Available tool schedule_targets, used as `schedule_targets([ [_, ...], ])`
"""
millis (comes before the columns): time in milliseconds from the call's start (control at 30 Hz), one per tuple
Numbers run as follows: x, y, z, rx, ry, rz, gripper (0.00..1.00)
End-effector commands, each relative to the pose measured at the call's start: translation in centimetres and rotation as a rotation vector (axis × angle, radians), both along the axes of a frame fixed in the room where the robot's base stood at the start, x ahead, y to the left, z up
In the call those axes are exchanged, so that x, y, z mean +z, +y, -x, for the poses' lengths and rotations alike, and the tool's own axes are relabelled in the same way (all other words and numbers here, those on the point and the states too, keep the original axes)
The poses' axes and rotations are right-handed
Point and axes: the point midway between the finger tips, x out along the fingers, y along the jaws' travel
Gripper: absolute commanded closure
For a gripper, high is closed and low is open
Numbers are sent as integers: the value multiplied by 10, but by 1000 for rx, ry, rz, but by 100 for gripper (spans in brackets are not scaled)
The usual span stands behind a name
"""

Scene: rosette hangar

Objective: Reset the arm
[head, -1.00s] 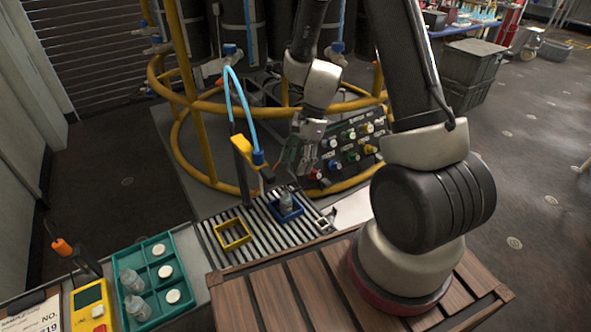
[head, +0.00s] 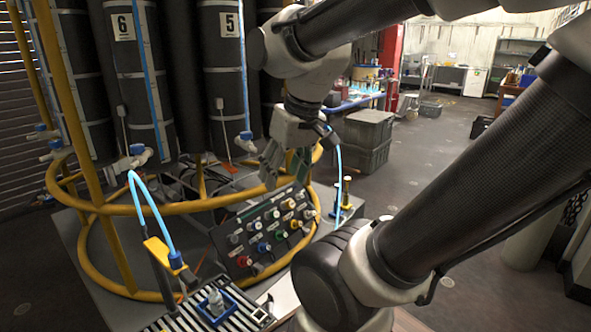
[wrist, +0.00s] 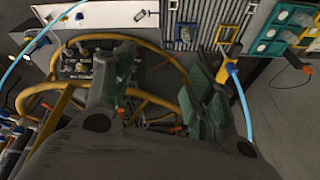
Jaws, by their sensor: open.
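My gripper (head: 284,168) is open and empty. It hangs from my raised arm, above and behind the panel of coloured knobs (head: 268,232) in the head view, with its greenish fingers pointing down. In the wrist view my gripper (wrist: 160,88) shows its two fingers spread wide with nothing between them. The same panel lies beyond the left finger there, partly covered by it. Nothing in view touches the fingers.
A yellow ring rail (head: 180,208) circles the rack of black cylinders (head: 222,80). A small bottle (head: 215,298) stands in a blue holder on the slatted grate. A teal tray (wrist: 272,38) is at the wrist view's upper right. Grey crates (head: 365,130) stand behind; floor at right is open.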

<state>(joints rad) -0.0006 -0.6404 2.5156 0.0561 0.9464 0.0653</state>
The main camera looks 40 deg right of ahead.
Motion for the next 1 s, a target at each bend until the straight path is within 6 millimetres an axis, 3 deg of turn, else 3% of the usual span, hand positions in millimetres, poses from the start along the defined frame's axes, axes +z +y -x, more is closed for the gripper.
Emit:
schedule_targets([
  [200,9,-11,23,72,-56,74,45],
  [1000,10,-11,23,73,-56,74,45],
])
